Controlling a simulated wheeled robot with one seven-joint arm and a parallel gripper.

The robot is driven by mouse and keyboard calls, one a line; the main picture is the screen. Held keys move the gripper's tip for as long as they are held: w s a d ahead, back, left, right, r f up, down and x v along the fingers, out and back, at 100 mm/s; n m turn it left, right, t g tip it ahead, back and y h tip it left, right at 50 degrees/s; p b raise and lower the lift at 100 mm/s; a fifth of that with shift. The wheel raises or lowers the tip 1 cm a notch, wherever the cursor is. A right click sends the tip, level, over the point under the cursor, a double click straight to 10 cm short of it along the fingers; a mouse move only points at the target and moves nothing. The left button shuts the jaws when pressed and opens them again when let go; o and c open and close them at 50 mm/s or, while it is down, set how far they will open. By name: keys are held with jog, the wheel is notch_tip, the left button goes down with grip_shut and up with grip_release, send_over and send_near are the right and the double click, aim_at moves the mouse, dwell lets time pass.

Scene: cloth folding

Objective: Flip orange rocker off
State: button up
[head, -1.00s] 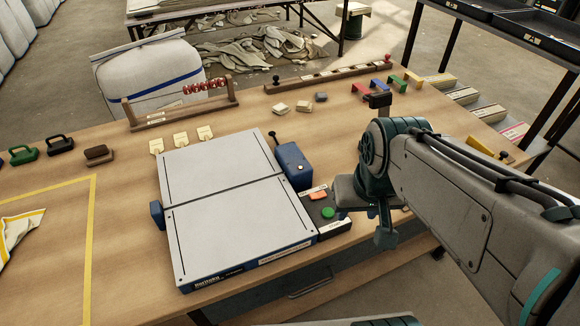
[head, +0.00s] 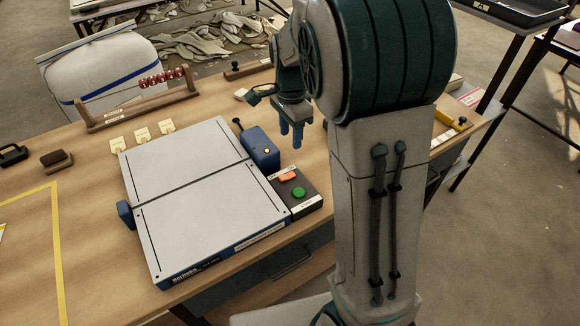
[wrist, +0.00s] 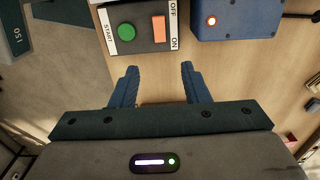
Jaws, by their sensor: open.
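The orange rocker (head: 288,177) sits on a dark control box (head: 312,202) at the right side of the folding board. In the wrist view the rocker (wrist: 158,28) lies between an OFF label at the top and an ON label at the bottom. Which side is pressed is too small to tell. A green START button (wrist: 126,32) is beside it. My gripper (head: 291,140) points down above the table, behind the control box in the head view. In the wrist view its two blue fingers (wrist: 159,68) are apart and empty, just short of the box's edge.
A blue box (head: 262,148) with a lit lamp (wrist: 212,20) stands close beside the control box. The grey folding board (head: 210,200) fills the table's middle. A bead rack (head: 135,100) stands behind. Bare tabletop lies under my fingers.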

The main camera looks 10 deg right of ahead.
aim_at(291, 175)
notch_tip(291, 175, down, 14)
jog(key=shift+r, duration=0.25)
jog(key=shift+c, duration=0.3)
